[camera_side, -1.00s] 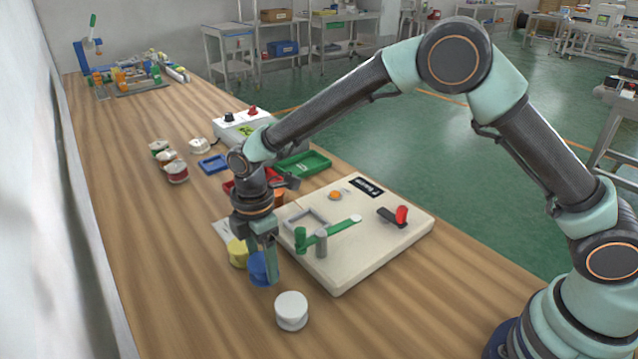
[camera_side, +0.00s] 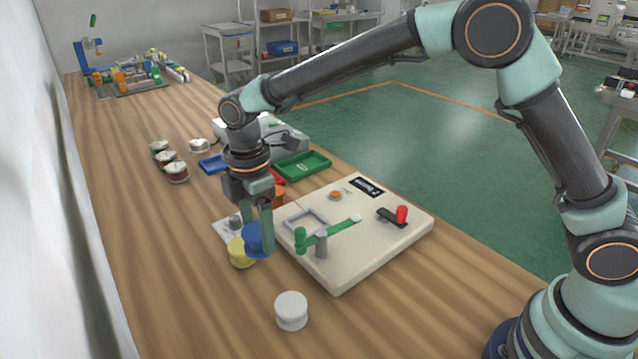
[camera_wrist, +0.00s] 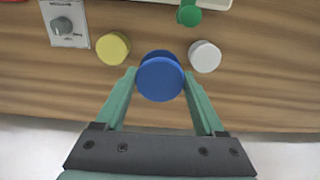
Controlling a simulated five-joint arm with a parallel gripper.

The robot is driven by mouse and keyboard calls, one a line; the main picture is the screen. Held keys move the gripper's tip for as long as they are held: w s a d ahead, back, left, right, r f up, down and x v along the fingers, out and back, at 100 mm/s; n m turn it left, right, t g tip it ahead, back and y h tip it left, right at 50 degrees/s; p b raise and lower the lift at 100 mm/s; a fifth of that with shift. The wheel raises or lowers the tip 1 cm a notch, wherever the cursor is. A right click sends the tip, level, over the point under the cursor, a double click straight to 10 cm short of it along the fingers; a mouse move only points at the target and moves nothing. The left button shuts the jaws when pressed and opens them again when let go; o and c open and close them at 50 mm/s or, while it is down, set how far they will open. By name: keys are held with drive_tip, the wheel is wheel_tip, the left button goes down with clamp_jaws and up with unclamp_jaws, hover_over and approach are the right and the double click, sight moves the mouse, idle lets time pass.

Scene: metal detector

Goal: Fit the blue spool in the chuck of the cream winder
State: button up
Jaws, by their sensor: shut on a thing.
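My gripper (camera_side: 258,236) is shut on the blue spool (camera_side: 252,243), which it holds upright above the table. The blue spool (camera_wrist: 160,78) sits between both green fingers in the wrist view. The cream winder (camera_side: 345,270) is a flat board to the right of my gripper. It carries a green crank arm (camera_side: 335,230), a grey post (camera_side: 321,246), a grey square frame (camera_side: 304,220), an orange button (camera_side: 335,195) and a red-handled lever (camera_side: 401,214). I cannot tell for sure which part is the chuck.
A yellow spool (camera_side: 240,256) and a white spool (camera_side: 291,311) stand on the table near my gripper. A card with a grey knob (camera_wrist: 62,27) lies behind the yellow one. A green tray (camera_side: 303,165) and several wire reels (camera_side: 176,172) are farther back. The left front table is clear.

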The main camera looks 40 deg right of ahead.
sight(258, 229)
wheel_tip(258, 229, up, 5)
drive_tip(key=shift+w+r, duration=0.1)
drive_tip(key=shift+r, duration=0.1)
drive_tip(key=w+d, duration=0.5)
drive_tip(key=d, duration=0.9)
drive_tip(key=shift+w+d+f, duration=0.1)
drive_tip(key=shift+f, duration=2.55)
drive_tip(key=shift+w+d+f, duration=0.1)
drive_tip(key=shift+f, duration=2.5)
drive_tip(key=shift+f, duration=0.75)
drive_tip(key=o, duration=1.2)
drive_tip(key=shift+c, duration=0.2)
